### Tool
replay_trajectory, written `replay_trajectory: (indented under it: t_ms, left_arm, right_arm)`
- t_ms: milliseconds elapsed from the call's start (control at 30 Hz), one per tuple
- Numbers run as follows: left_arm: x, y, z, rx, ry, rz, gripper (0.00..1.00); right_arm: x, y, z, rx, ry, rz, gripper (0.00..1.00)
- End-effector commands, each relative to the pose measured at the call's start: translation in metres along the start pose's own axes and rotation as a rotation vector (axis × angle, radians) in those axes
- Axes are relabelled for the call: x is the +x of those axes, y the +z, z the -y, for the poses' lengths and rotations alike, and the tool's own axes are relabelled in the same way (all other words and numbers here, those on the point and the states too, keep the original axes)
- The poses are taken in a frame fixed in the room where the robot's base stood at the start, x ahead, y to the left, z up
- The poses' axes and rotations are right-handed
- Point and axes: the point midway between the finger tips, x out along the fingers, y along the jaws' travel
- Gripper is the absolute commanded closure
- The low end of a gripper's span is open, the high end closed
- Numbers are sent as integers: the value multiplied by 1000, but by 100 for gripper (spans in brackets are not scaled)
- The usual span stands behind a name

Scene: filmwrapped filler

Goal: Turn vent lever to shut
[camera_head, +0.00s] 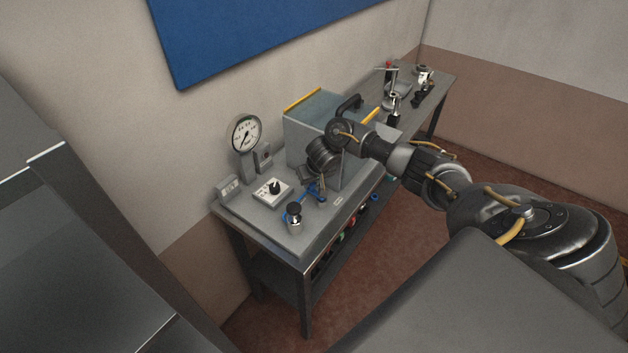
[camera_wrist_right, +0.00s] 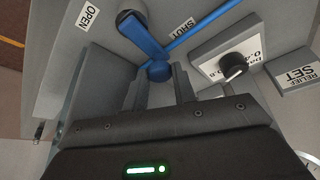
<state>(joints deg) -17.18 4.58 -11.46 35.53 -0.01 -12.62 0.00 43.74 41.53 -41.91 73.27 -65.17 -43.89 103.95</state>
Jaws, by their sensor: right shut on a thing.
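The blue vent lever (camera_wrist_right: 150,45) shows in the right wrist view, running from a grey round pivot (camera_wrist_right: 131,22) to a rounded blue end. A second blue bar (camera_wrist_right: 205,22) crosses near it, past the SHUT label (camera_wrist_right: 182,29); whether it is part of the lever I cannot tell. The OPEN label (camera_wrist_right: 90,16) is at the left. My right gripper (camera_wrist_right: 161,82) is shut on the lever's rounded end. In the head view my right gripper (camera_head: 309,182) reaches down over the blue parts (camera_head: 313,192) on the bench panel. My left gripper is not in view.
A dial gauge (camera_head: 245,134), a white box with a black knob (camera_head: 271,191) and a black-capped fitting (camera_head: 294,215) stand close by on the bench (camera_head: 272,221). A grey box (camera_head: 304,127) stands behind my wrist. Several items sit at the bench's far end.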

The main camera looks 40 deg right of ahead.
Motion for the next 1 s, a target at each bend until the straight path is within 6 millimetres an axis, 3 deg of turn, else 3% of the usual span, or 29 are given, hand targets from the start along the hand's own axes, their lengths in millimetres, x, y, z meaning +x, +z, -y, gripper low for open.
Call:
replay_trajectory:
  t_ms: [300, 833, 867, 1000]
  left_arm:
    - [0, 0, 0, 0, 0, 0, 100]
    - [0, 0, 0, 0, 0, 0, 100]
    - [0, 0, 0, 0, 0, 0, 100]
    - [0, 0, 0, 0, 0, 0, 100]
  right_arm:
    - [-1, 2, 4, -115, -47, 0, 96]
    - [-1, 3, 5, -138, -57, 0, 96]
    - [-1, 3, 5, -138, -57, 0, 70]
    - [-1, 3, 5, -138, -57, 0, 52]
